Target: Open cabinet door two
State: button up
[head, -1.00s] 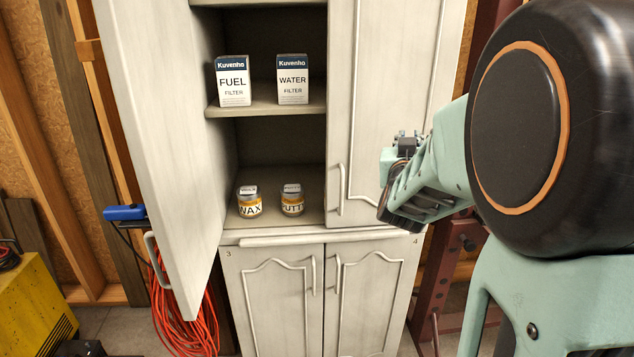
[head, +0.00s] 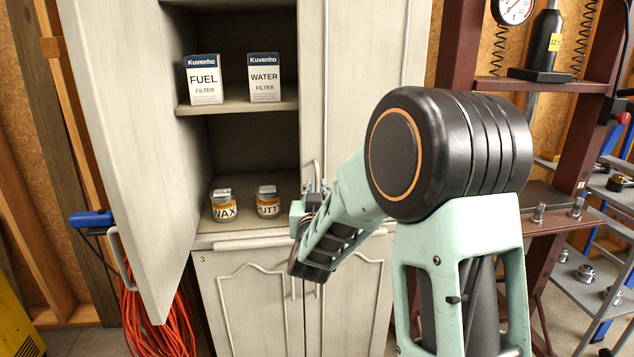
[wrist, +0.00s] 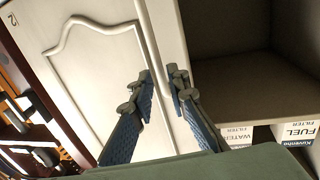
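Door two (head: 362,80) is the upper right cabinet door, pale and panelled, and it stands shut. Its label "2" shows at the upper left in the wrist view, where the door (wrist: 85,65) is seen turned round. Its upright bar handle (head: 316,170) is near the door's lower left edge, partly hidden by my gripper. My gripper (head: 308,200) is at the handle's lower part. In the wrist view, my two blue-padded fingers (wrist: 161,82) are parted by a narrow gap, in front of the door's free edge.
The upper left door (head: 125,130) stands wide open. Inside the cabinet are a fuel filter box (head: 205,80), a water filter box (head: 264,78), a wax can (head: 223,206) and a putty can (head: 267,201). A dark red press frame (head: 457,60) stands right of the cabinet.

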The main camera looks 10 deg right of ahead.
aim_at(317, 181)
jog(key=shift+w+d, duration=0.2)
jog(key=shift+w, duration=0.85)
jog(key=shift+w+d, duration=0.2)
jog(key=shift+w, duration=0.85)
grip_shut()
